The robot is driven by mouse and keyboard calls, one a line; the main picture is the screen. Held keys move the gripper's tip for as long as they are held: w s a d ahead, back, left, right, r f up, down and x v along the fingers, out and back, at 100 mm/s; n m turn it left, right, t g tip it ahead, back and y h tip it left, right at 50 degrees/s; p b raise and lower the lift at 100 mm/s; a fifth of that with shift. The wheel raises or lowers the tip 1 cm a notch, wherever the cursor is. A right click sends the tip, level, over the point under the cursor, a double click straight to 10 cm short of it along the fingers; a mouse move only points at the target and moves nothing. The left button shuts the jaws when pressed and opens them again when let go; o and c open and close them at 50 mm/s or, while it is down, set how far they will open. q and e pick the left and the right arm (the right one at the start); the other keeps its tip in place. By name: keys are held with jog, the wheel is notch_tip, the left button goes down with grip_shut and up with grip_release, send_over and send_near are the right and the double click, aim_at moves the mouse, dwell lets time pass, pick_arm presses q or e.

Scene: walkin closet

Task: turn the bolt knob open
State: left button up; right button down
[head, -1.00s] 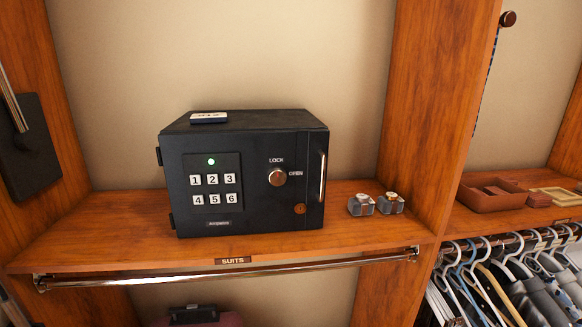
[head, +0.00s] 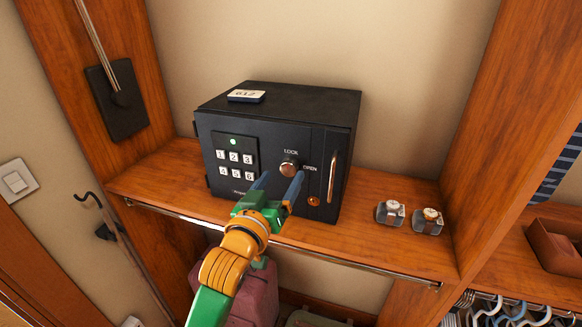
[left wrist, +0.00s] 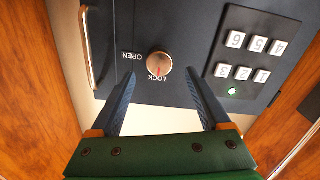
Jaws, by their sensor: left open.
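The black safe (head: 285,110) stands on the wooden shelf, its door shut and a green light lit above the keypad. The round bolt knob (head: 289,168) is on its front, right of the keypad. In the left wrist view, upside down, the knob (left wrist: 159,65) has its red mark pointing to LOCK. My left gripper (head: 278,182) is open in front of the door. Its two blue fingers point at the knob, which lies ahead of the gap between them (left wrist: 165,85); the gripper does not hold it. My right gripper is not in view.
The vertical door handle (head: 333,176) is right of the knob. A small number tag (head: 246,96) lies on the safe. Two small metal-and-glass items (head: 408,217) stand on the shelf to the right. A hanging rail (head: 300,249) runs below the shelf's front edge.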

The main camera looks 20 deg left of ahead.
aim_at(287, 169)
pick_arm(q)
jog(key=shift+w+a, duration=0.15)
jog(key=shift+w, duration=1.1)
jog(key=shift+w+d, duration=0.2)
jog(key=shift+w, duration=0.15)
jog(key=shift+d, duration=0.1)
jog(key=shift+s, duration=0.1)
grip_shut()
